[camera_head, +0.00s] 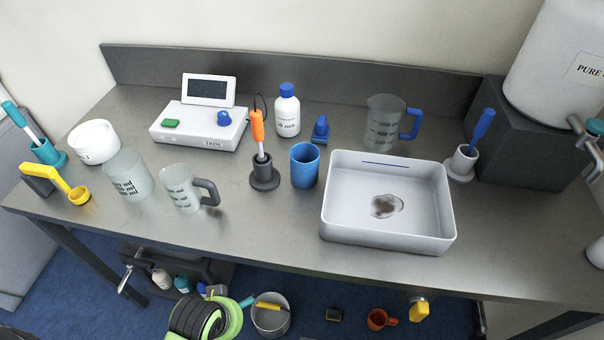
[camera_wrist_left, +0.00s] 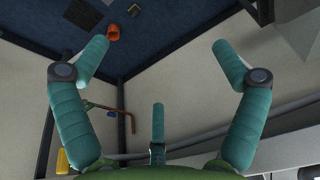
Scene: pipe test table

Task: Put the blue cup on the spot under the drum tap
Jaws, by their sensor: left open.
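The blue cup (camera_head: 304,166) stands upright on the table between the grey holder with the orange-handled tool and the white tray. The drum tap (camera_head: 586,140) is at the right edge, on the white drum (camera_head: 556,70) marked "PURE", which stands on a dark block. The spot under the tap is not clearly visible; a white object (camera_head: 596,252) is cut off below the tap. My left gripper (camera_wrist_left: 155,50) shows in the left wrist view with its teal fingers spread and nothing between them.
The white tray (camera_head: 432,240) with a brownish patch lies right of the cup. A white bottle (camera_head: 287,112) stands behind the cup. Bare table (camera_head: 500,225) lies right of the tray.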

